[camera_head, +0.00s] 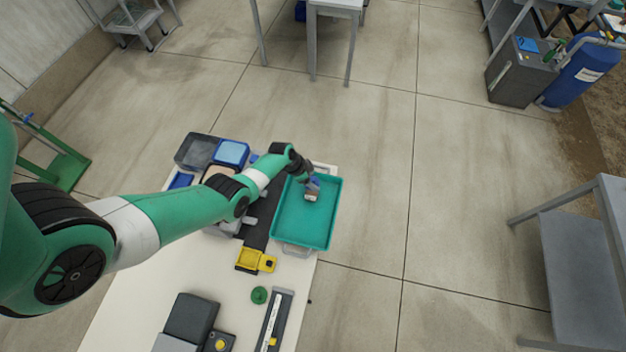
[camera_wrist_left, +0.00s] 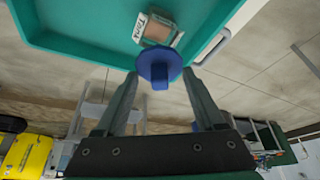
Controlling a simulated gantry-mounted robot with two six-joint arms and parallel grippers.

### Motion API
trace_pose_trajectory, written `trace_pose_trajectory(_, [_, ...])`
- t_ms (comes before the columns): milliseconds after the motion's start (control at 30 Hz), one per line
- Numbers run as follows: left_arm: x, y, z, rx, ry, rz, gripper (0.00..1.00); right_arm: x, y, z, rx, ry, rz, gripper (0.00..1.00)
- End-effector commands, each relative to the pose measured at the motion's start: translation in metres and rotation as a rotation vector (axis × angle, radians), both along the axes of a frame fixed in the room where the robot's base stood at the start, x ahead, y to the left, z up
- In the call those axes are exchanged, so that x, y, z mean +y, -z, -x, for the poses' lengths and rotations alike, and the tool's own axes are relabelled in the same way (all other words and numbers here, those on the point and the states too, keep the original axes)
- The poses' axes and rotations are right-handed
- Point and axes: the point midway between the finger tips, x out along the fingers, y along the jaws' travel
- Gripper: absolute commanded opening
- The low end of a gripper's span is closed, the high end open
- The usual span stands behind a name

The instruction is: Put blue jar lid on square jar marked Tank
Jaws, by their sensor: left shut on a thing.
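The square jar (camera_wrist_left: 157,32) has brown contents and a white label reading Tank. It stands in the teal tray (camera_head: 328,227), and the jar also shows small in the head view (camera_head: 311,198). My left gripper (camera_wrist_left: 160,77) is shut on the blue jar lid (camera_wrist_left: 158,66), a round disc with a knob facing the gripper. In the wrist view the lid overlaps the jar's near edge; I cannot tell whether they touch. In the head view my left gripper (camera_head: 312,182) is over the tray, just behind the jar. My right gripper is not in view.
The white table (camera_head: 210,272) also holds a dark bin (camera_head: 195,151), a blue box (camera_head: 231,152), a yellow block (camera_head: 256,260), a green round lid (camera_head: 259,295) and a dark box (camera_head: 190,317). The tray's front half is clear.

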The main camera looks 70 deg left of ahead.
Motion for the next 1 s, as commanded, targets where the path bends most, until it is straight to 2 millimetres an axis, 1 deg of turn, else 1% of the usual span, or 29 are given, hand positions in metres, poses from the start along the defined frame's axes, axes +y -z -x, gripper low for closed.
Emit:
trace_pose_trajectory(400, [0.0, 0.042, 0.0, 0.0, 0.0, 0.0, 0.18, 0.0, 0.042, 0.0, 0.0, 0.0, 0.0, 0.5])
trace_pose_trajectory(500, [0.0, 0.049, 0.0, 0.0, 0.0, 0.0, 0.18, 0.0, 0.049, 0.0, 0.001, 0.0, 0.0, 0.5])
trace_pose_trajectory(600, [0.0, 0.052, 0.0, 0.0, 0.0, -0.001, 0.18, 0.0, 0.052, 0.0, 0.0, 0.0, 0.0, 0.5])
trace_pose_trajectory(867, [-0.001, 0.051, 0.0, 0.0, 0.0, -0.001, 0.18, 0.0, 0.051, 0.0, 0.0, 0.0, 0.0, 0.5])
trace_pose_trajectory(900, [-0.001, 0.051, 0.0, 0.0, 0.0, 0.0, 0.75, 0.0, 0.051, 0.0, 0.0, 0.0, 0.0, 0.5])
trace_pose_trajectory(967, [0.0, 0.051, 0.0, 0.0, 0.0, -0.001, 0.85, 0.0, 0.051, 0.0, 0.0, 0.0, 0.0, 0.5])
trace_pose_trajectory(1000, [0.0, 0.051, 0.0, 0.0, 0.0, -0.001, 0.93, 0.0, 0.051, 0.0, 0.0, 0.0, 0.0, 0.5])
